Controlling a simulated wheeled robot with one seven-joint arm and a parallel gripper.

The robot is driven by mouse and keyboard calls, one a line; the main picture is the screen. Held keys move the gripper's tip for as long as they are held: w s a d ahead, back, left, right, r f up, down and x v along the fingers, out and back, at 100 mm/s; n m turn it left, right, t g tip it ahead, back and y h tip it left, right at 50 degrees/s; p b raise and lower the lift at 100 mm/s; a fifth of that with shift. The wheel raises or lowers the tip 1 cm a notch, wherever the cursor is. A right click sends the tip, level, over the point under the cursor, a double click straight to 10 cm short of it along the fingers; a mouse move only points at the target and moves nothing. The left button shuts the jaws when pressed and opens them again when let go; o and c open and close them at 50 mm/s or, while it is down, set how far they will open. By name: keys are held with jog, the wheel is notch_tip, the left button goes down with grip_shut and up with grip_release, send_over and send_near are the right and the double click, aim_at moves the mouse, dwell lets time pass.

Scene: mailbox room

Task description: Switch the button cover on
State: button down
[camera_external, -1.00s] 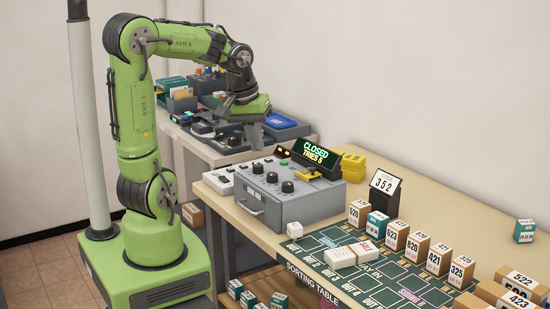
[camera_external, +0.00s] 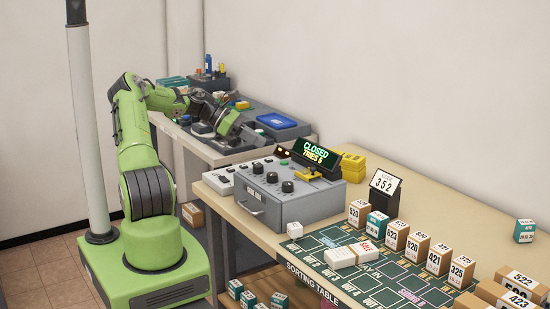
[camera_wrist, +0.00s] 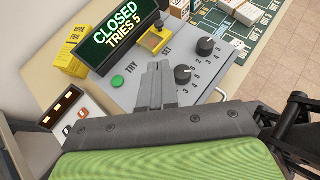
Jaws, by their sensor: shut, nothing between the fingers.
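A yellow cover (camera_external: 309,173) sits on top of the grey control box (camera_external: 262,208), in front of the green-lit CLOSED / TRIES 5 display (camera_external: 315,153). I take it to be the button cover. In the wrist view the yellow cover (camera_wrist: 152,41) stands beside the display, above and slightly left of my fingertips. I cannot tell if a button is under it. My gripper (camera_wrist: 159,66) is shut and empty, with its fingers pointing over the box top between the green TRY button (camera_wrist: 117,82) and the dark knobs (camera_wrist: 184,74). In the external view my gripper (camera_external: 243,130) is behind the box's left side.
Yellow boxes (camera_external: 352,166) stand behind the display. A small unit with amber lights (camera_external: 283,153) is beside it. A number sign (camera_external: 384,190) and labelled parcels (camera_external: 396,235) occupy the sorting table to the right. The back table (camera_external: 225,153) carries trays and tools.

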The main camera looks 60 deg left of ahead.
aim_at(308, 171)
jog(key=x, duration=0.4)
jog(key=b+x, duration=0.1)
jog(key=x, duration=0.4)
jog(key=b+x, duration=0.1)
jog(key=x, duration=0.3)
jog(key=shift+w+d+r, duration=0.2)
jog(key=shift+w+d, duration=0.05)
jog(key=shift+d, duration=0.05)
jog(key=shift+w+d, duration=0.25)
